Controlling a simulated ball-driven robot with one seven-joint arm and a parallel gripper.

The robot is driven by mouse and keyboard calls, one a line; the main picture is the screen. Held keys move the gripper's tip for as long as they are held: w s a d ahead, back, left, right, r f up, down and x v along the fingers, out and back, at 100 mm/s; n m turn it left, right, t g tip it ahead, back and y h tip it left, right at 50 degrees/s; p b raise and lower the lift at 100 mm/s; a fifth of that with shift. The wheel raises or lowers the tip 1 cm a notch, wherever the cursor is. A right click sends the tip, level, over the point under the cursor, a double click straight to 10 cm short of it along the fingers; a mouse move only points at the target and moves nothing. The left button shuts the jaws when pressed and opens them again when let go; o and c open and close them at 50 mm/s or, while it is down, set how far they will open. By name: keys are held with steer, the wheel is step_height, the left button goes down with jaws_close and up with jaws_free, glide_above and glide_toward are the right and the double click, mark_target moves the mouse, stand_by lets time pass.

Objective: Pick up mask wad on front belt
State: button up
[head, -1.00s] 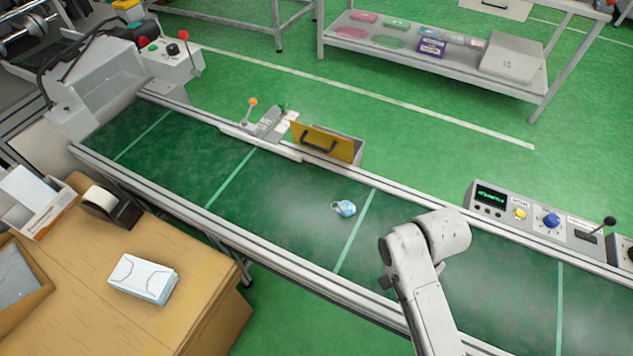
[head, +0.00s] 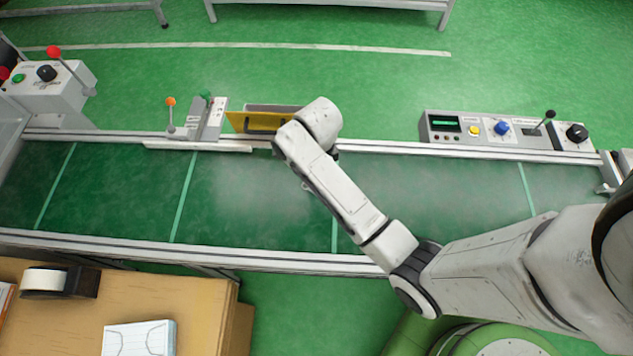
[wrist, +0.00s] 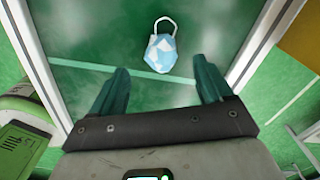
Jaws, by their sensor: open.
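The mask wad (wrist: 160,53) is a crumpled light-blue and white bundle with a white ear loop at its far end. It lies on the green belt (head: 265,195), which also fills the middle of the wrist view (wrist: 100,35). My gripper (wrist: 162,77) is open, its two dark green fingers spread wide. The wad shows ahead of the fingertips, between their lines, apart from them and not held. In the head view my arm reaches over the belt and hides most or all of the wad and the gripper.
Metal rails edge the belt. A yellow flap with a handle (head: 262,122) stands at the far rail beside my arm. A control box (head: 446,126) with knobs is farther right. A cardboard box (head: 195,300) with a mask pack (head: 140,338) stands at the near left.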

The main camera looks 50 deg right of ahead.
steer(key=shift+f, duration=2.7)
steer(key=c, duration=1.2)
